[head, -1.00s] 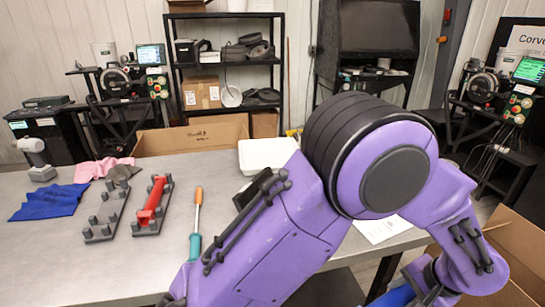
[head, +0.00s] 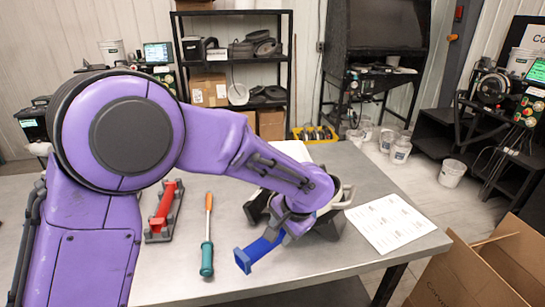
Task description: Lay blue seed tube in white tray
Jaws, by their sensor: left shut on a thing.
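The blue seed tube (head: 258,250) is held by my left gripper (head: 277,235), which is shut on it. The tube is tilted, with its square end toward the lower left, above the front part of the table. The white tray (head: 292,150) is behind my left forearm at the table's far side; only part of its white edge shows and most of it is hidden. The tube and gripper are nearer to me than the tray, apart from it. My right gripper is not in view.
A dark object (head: 258,206) stands partly hidden behind my gripper. A red tube in a grey holder (head: 163,212) and a screwdriver (head: 207,240) lie to the left. A printed sheet (head: 390,222) is at the right; a cardboard box (head: 470,275) stands beyond the table edge.

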